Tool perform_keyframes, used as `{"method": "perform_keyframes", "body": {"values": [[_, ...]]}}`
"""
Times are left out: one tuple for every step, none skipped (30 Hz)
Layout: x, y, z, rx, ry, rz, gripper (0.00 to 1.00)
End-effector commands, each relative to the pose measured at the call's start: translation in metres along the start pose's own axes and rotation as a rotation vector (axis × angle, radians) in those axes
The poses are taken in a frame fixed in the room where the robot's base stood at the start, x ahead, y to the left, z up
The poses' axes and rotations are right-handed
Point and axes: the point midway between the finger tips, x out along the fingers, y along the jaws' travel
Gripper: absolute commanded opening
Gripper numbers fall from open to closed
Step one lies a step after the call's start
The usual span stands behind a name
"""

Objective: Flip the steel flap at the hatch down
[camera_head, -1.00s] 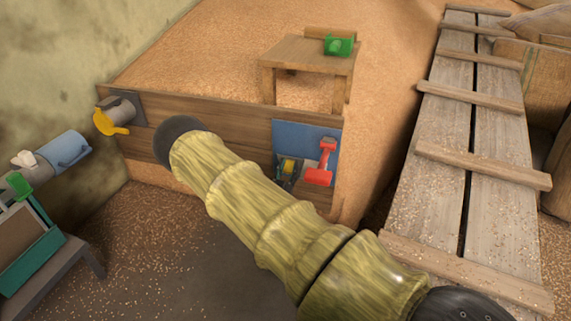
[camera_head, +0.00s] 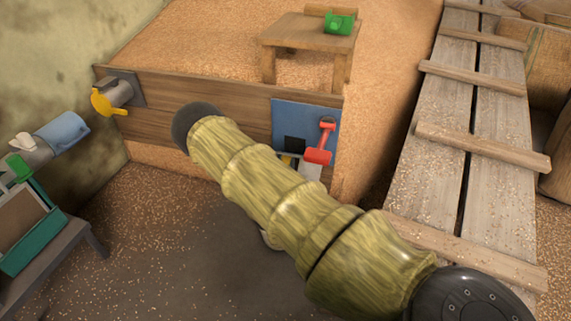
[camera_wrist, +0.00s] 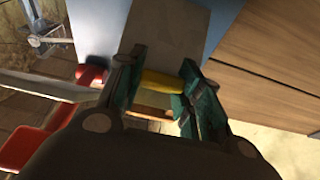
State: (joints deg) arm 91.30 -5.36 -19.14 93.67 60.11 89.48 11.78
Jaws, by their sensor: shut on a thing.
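A blue panel (camera_head: 285,115) is fixed on the wooden board. It has a dark square opening (camera_head: 294,143). A pale grey plate, seemingly the steel flap (camera_head: 311,168), shows just below the opening, partly hidden by my arm. In the wrist view the flap (camera_wrist: 165,35) lies beyond my fingers, in front of the blue panel. A yellow bar (camera_wrist: 160,82), which looks like the flap's grip, runs between my teal finger pads. My gripper (camera_wrist: 158,86) is shut on this yellow bar. In the head view my forearm hides my gripper.
A red lever (camera_head: 320,150) stands on the panel right beside the opening; red parts show close to my fingers (camera_wrist: 90,76). A yellow-handled pipe (camera_head: 112,97) is at the board's left. A plank ramp (camera_head: 470,150) lies right, a small table (camera_head: 310,35) behind.

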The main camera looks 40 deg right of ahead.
Motion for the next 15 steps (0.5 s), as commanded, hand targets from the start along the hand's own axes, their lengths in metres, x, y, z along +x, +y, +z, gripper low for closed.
{"method": "perform_keyframes", "body": {"values": [[-0.0007,0.0010,0.0032,-0.001,-0.006,0.001,0.00],[-0.0006,0.0010,0.0031,-0.001,-0.006,0.001,0.00],[-0.0006,0.0010,0.0031,-0.001,-0.006,0.001,0.00],[-0.0005,0.0010,0.0031,-0.001,-0.006,0.001,0.00],[-0.0005,0.0010,0.0031,-0.001,-0.006,0.001,0.00],[-0.0005,0.0011,0.0030,-0.001,-0.006,0.001,0.00],[-0.0004,0.0011,0.0030,-0.001,-0.006,0.001,0.00],[-0.0004,0.0011,0.0029,-0.001,-0.006,0.001,0.00],[-0.0003,0.0010,0.0028,-0.001,-0.006,0.001,0.41],[-0.0003,0.0010,0.0027,-0.001,-0.005,0.001,0.46],[-0.0003,0.0010,0.0025,-0.001,-0.005,0.001,0.52],[-0.0002,0.0009,0.0022,-0.001,-0.004,0.001,0.57],[-0.0001,0.0008,0.0020,-0.001,-0.004,0.001,0.57],[0.0000,0.0007,0.0017,-0.001,-0.003,0.000,0.57],[0.0001,0.0006,0.0014,-0.001,-0.003,0.001,0.57]]}}
